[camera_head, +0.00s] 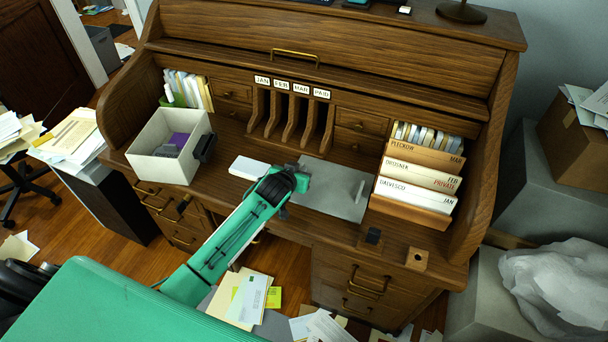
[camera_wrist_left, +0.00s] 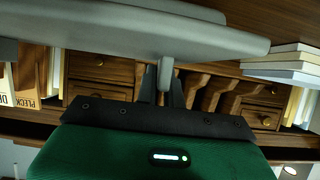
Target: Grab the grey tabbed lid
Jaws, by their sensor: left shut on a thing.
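The grey tabbed lid (camera_head: 333,191) is a flat grey plate over the middle of the desk, with a pale upright bar (camera_head: 359,191) near its right side. My left gripper (camera_head: 303,181) is at the lid's left edge, partly hiding that side. In the left wrist view, the lid (camera_wrist_left: 120,35) spans the top of the picture, and its grey tab (camera_wrist_left: 165,72) sits between the fingers of my left gripper (camera_wrist_left: 163,92), which is shut on it. I cannot tell whether the lid touches the desk. My right gripper is not in view.
A white open box (camera_head: 160,164) with a purple item stands left on the desk (camera_head: 225,203). A white stack (camera_head: 249,168) lies beside my gripper. Labelled binders (camera_head: 415,192) stand right. A small wooden block (camera_head: 417,259) is near the front edge. Papers litter the floor.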

